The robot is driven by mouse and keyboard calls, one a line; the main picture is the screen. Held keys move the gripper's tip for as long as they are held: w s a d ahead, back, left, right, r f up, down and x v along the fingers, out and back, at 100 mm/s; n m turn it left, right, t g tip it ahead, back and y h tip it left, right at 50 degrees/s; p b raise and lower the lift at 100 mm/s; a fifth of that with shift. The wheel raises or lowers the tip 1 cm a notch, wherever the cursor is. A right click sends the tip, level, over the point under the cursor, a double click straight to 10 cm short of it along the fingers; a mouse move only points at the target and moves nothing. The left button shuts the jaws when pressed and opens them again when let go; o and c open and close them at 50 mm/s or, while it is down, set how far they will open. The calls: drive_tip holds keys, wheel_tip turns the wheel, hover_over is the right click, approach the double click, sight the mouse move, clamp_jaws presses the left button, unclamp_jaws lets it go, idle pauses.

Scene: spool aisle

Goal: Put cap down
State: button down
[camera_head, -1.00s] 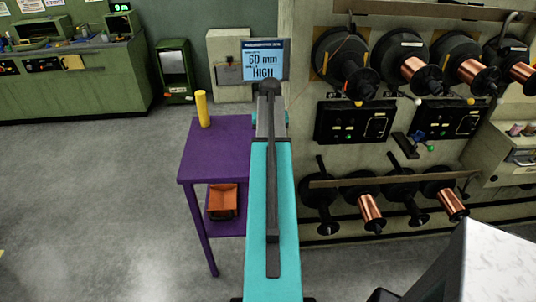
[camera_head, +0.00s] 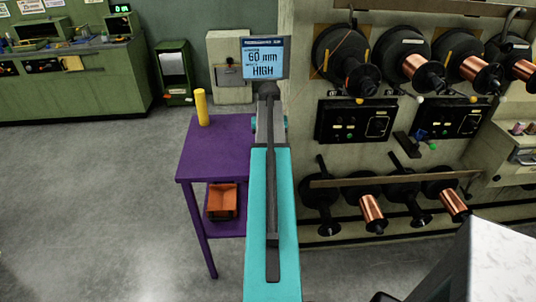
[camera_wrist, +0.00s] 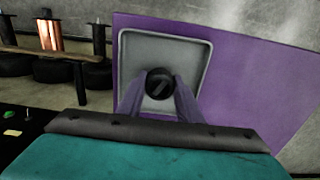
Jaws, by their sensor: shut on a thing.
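The cap (camera_wrist: 160,84) is a small dark round piece between the two fingertips of my gripper (camera_wrist: 160,96) in the wrist view. My gripper is shut on it. Behind the cap, in line with it, is a grey square tray (camera_wrist: 133,50) with a raised rim on a purple table top (camera_wrist: 235,70). I cannot tell how high the cap is above the tray. In the head view my arm hides the gripper, the cap and the tray; the purple table (camera_head: 215,155) shows to the left of my arm.
A yellow cylinder (camera_head: 202,107) stands upright on the purple table near its back left. An orange bin (camera_head: 222,201) sits on the lower shelf. A display (camera_head: 263,58) reads 60 mm, HIGH. Racks with copper wire spools (camera_head: 419,72) fill the right. The floor at left is clear.

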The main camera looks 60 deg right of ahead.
idle(0.3)
drive_tip(key=c, duration=1.3)
unclamp_jaws()
drive_tip(key=shift+o, duration=0.2)
wheel_tip(320, 180, up, 12)
drive_tip(key=p, duration=0.7)
